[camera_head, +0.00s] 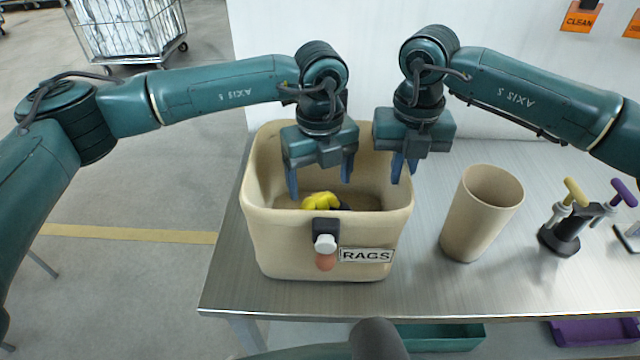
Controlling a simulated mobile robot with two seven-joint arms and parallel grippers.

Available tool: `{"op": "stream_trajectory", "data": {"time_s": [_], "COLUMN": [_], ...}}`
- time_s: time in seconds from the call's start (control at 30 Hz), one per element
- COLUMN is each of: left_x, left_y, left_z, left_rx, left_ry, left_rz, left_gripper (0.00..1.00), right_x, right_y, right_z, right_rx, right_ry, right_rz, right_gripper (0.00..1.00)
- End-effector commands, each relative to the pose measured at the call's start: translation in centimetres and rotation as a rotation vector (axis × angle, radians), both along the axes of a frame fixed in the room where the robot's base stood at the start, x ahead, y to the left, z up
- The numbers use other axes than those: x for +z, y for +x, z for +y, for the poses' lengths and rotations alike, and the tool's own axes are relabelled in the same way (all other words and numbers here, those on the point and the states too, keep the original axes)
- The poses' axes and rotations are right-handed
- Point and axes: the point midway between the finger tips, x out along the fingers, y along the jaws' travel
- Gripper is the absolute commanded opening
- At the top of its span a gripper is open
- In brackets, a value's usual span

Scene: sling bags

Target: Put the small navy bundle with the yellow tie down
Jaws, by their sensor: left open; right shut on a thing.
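The small navy bundle with its yellow tie (321,201) lies inside the beige RAGS bin (280,240). The yellow part shows above the front rim, with a little dark navy beside it; the bin's front wall hides the rest. My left gripper (320,180) is open over the bin, its fingers pointing down above and behind the bundle, with nothing between them. My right gripper (404,170) is shut at the bin's right wall, its narrow-set fingers appearing to straddle the rim.
A beige cup-shaped container (466,230) stands right of the bin on the metal table (420,295). A teal tray (440,337) is below.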

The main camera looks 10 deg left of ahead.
Motion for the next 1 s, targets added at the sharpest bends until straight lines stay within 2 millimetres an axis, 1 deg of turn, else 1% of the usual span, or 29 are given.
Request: {"op": "stream_trajectory", "data": {"time_s": [0.03,0.1,0.3,0.4,0.5,0.67,1.0], "left_x": [1.3,2.9,7.3,9.0,10.1,10.9,10.9], "left_y": [0.1,0.1,0.1,0.0,0.0,0.0,0.0], "left_z": [0.0,0.0,0.0,0.0,0.0,0.0,0.0], "left_rx": [0.0,0.0,0.0,-0.001,-0.002,-0.001,-0.001], "left_ry": [-0.002,-0.002,-0.002,-0.001,0.0,0.0,-0.001], "left_rz": [-0.005,-0.005,-0.005,-0.004,-0.001,-0.001,-0.001], "left_gripper": [0.78,0.78,0.78,0.78,0.78,0.78,0.78], "right_x": [0.1,0.1,0.0,0.0,0.0,0.1,0.1], "right_y": [0.0,0.0,0.0,0.0,0.0,0.0,0.0], "right_z": [0.0,0.0,0.0,0.0,0.0,0.0,0.0], "right_rx": [0.0,0.0,0.0,0.0,0.0,0.0,0.0], "right_ry": [0.001,0.001,0.001,0.001,0.001,0.001,0.001], "right_rz": [-0.001,-0.001,-0.001,-0.001,-0.001,-0.001,-0.001], "right_gripper": [0.0,0.0,0.0,0.0,0.0,0.0,0.0]}}
